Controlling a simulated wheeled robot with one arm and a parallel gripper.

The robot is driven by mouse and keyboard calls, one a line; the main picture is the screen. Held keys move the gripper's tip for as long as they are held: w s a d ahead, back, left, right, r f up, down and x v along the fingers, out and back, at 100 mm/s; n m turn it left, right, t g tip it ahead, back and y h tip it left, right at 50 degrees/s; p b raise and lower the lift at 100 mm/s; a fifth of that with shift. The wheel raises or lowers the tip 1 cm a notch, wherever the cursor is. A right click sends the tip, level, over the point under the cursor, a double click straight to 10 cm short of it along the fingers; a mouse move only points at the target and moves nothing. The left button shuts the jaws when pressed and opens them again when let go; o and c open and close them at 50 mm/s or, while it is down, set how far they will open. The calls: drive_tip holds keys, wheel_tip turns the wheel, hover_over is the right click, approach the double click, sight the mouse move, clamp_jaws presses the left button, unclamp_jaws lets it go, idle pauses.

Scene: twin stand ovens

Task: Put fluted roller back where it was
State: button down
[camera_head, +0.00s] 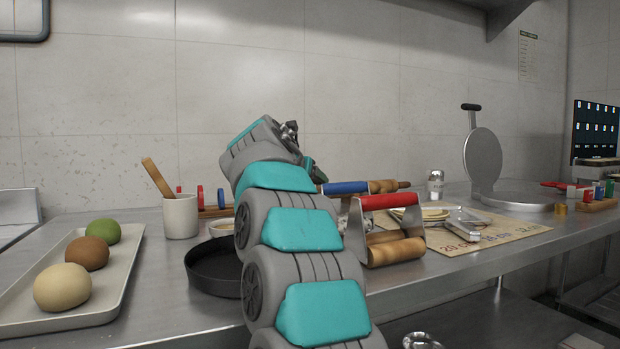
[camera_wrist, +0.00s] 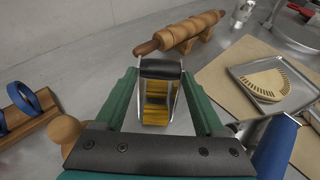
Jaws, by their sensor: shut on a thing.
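My gripper (camera_wrist: 159,84) shows in the wrist view with its two green fingers closed around a tool. That tool, seemingly the fluted roller (camera_wrist: 157,103), has a black handle, pale metal sides and ridged yellow rolling surfaces below. A blue-handled tool (camera_wrist: 275,146) stands close by to the right; its blue handle (camera_head: 346,187) also shows in the head view. A red-handled roller (camera_head: 390,202) with wooden rollers stands on the counter right of my arm. In the head view my arm hides most of the gripper and the held tool.
A ringed rolling pin (camera_wrist: 188,34) lies on a wooden stand beyond the gripper. A rack with blue rings (camera_wrist: 22,108) is at left. A dark pan (camera_head: 213,268), white crock (camera_head: 181,216), dough tray (camera_head: 110,285) and waffle iron (camera_head: 510,197) stand on the counter.

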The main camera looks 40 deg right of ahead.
drive_tip(key=shift+c, duration=1.6)
unclamp_jaws()
drive_tip(key=shift+w+d+f, duration=0.15)
drive_tip(key=shift+d+f, duration=0.05)
drive_tip(key=shift+f, duration=0.5)
drive_tip(key=o, duration=0.3)
drive_tip(key=shift+r, duration=0.2)
drive_tip(key=shift+a+r, duration=0.1)
drive_tip(key=shift+r, duration=0.25)
drive_tip(key=shift+r, duration=0.35)
drive_tip(key=shift+a+r, duration=0.2)
drive_tip(key=p+v, duration=0.1)
drive_tip(key=v, duration=1)
drive_tip(key=shift+s+a, duration=0.2)
drive_tip(key=shift+s, duration=0.05)
